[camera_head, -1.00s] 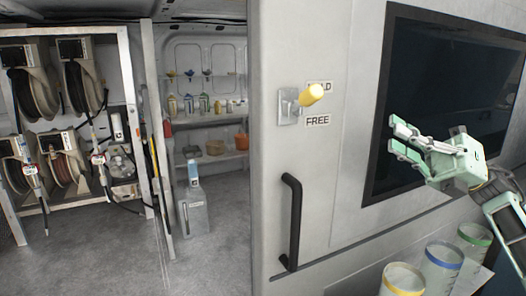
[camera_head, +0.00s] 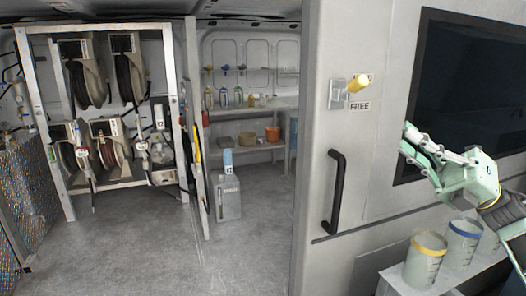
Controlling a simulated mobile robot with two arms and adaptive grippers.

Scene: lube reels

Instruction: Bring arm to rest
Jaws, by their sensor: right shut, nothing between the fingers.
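My right gripper (camera_head: 412,148) is at the right of the head view, pale green, in front of the dark window panel. Its fingers are shut with nothing held between them, and they point left toward the grey wall. It is apart from the black door handle (camera_head: 337,192) and from the yellow-knobbed lever (camera_head: 358,84) beside the FREE label. My left gripper is not in view.
Clear measuring buckets with yellow (camera_head: 425,262) and blue (camera_head: 462,246) rims stand on a shelf below my right arm. A rack of hose reels (camera_head: 110,185) stands at the left. A grey canister (camera_head: 227,199) stands on the floor. The floor between is clear.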

